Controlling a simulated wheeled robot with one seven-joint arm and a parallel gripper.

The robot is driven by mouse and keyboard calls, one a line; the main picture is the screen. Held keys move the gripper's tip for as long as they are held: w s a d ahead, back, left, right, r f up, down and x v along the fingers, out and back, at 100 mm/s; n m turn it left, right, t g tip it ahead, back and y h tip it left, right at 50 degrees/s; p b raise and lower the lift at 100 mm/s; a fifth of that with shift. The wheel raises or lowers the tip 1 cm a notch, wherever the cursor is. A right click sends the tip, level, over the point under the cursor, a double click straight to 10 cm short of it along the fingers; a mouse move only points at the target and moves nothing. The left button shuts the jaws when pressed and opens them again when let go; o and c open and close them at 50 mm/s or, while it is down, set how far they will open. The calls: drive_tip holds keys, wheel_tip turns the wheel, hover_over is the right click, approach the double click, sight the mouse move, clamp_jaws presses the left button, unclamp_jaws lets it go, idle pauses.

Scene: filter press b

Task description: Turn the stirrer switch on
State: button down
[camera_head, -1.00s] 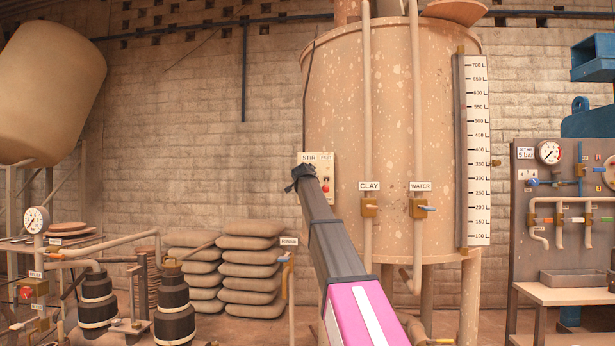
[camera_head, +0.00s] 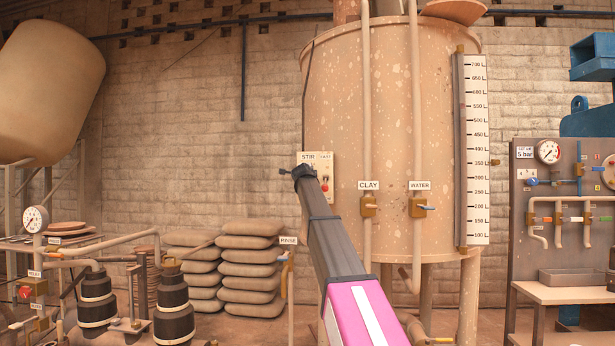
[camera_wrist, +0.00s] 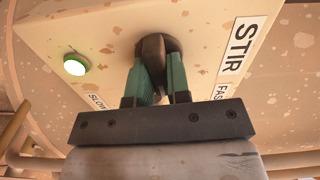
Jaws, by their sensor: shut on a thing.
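The stirrer switch is a dark rounded knob (camera_wrist: 152,46) on a cream panel in the wrist view. My gripper (camera_wrist: 158,80) has its two green fingers shut on the knob, one on either side. A STIR label (camera_wrist: 242,46) sits to the right of the knob. SLOW and FAST labels are partly hidden by my gripper. A round lamp (camera_wrist: 75,65) with a green rim and a bright white face is left of the knob. In the head view my gripper (camera_head: 298,172) is at the stirrer panel (camera_head: 328,166) and hides part of it.
The panel is on a large speckled tank (camera_head: 400,110). CLAY (camera_head: 369,206) and WATER (camera_head: 418,207) valves are to the right on its front pipes. Stacked sacks (camera_head: 250,270) stand below left. A gauge board (camera_head: 530,220) stands at the right.

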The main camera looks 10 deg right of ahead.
drive_tip(key=shift+m, duration=0.5)
drive_tip(key=c, duration=1.1)
unclamp_jaws()
drive_tip(key=v, duration=1)
drive_tip(key=shift+s+a, duration=0.1)
drive_tip(key=shift+s, duration=0.25)
